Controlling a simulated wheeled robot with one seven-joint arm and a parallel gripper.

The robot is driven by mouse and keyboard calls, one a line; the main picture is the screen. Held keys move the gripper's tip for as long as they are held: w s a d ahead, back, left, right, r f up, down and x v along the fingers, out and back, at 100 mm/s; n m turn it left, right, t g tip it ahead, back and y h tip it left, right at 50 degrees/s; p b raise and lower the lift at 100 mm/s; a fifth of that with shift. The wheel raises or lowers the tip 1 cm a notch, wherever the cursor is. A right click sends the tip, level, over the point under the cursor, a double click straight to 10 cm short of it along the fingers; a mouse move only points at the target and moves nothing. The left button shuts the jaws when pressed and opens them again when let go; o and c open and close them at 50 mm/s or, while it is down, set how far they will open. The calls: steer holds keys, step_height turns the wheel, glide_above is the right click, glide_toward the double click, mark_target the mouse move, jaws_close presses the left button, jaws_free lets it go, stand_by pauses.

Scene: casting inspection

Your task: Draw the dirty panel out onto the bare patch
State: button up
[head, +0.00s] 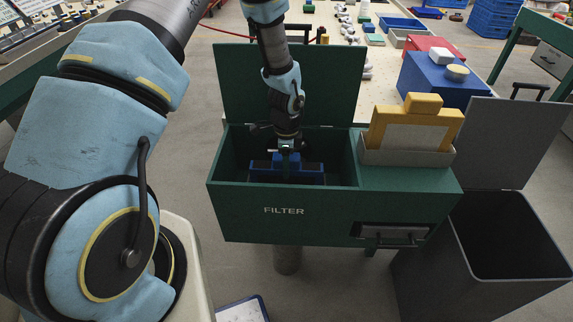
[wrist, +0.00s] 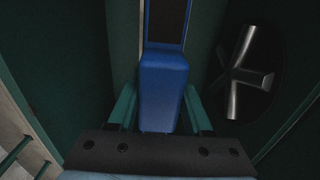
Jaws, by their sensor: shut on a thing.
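The blue panel (head: 287,175) sits low inside the open green filter box (head: 330,208), with its top grip block upright. My gripper (head: 286,158) reaches down into the box and is shut on that block. In the wrist view the blue block (wrist: 163,90) stands between my two green fingers, with a dark section beyond it. I cannot make out the dirt on the panel, and its lower part is hidden by the box's front wall. A bare green patch (head: 408,181) lies on the box's top, to the right of the opening.
A yellow panel (head: 415,128) stands in a grey holder (head: 405,158) behind the bare patch. The raised green lid (head: 340,85) stands behind the opening. A dark round fan (wrist: 248,72) is beside the blue block. An open grey bin (head: 510,235) stands at the right.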

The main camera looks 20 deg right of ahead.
jaws_close()
steer(key=shift+r, duration=0.2)
steer(key=shift+r+p, duration=3.55)
steer(key=shift+r, duration=1.45)
steer(key=shift+r+p, duration=1.2)
steer(key=shift+r, duration=0.75)
